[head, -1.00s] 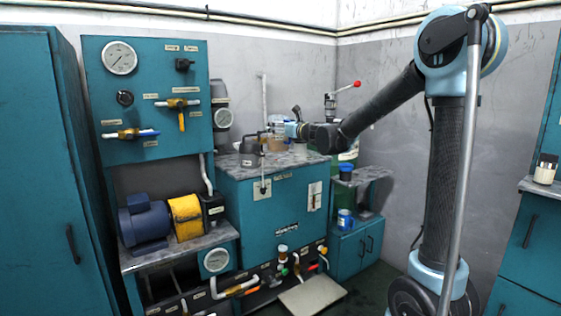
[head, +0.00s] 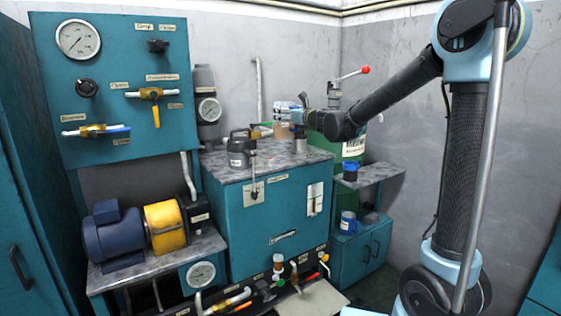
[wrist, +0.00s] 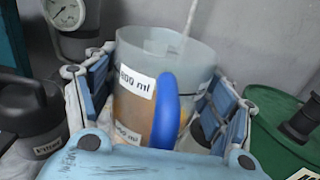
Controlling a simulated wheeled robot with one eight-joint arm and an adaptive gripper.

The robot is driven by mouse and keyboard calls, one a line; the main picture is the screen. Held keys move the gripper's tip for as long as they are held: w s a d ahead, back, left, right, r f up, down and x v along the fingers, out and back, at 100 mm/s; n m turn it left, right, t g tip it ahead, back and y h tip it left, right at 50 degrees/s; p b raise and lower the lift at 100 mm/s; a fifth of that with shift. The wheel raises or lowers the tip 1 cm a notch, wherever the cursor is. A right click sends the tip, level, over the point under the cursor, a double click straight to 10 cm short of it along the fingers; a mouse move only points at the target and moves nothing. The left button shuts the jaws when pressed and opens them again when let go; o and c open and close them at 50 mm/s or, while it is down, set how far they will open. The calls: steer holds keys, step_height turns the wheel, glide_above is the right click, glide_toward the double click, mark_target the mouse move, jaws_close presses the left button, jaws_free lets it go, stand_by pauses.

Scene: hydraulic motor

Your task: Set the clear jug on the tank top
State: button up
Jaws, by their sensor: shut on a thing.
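The clear jug (wrist: 150,100) holds amber liquid and has a blue handle and white volume labels; one reads 800 ml. My gripper (wrist: 158,105) is shut on it, with blue pads on both sides of the jug in the wrist view. In the head view the jug (head: 283,131) is small and partly covered by my gripper (head: 290,118). It shows over the back of the tank top (head: 222,172), a grey worn surface on the teal tank. I cannot tell whether its base touches that surface.
A dark grey filler can (head: 238,150) stands at the tank top's left, and a small metal cylinder (head: 300,143) at its right rear. A green drum (head: 350,143) with a red-knobbed lever (head: 365,70) is behind right. The tank top's front middle is clear.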

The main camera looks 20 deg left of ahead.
mark_target(290, 137)
steer(key=shift+a, duration=0.1)
steer(key=shift+s+f, duration=0.1)
steer(key=shift+f, duration=4.9)
steer(key=o, duration=1.6)
steer(key=v, duration=1.2)
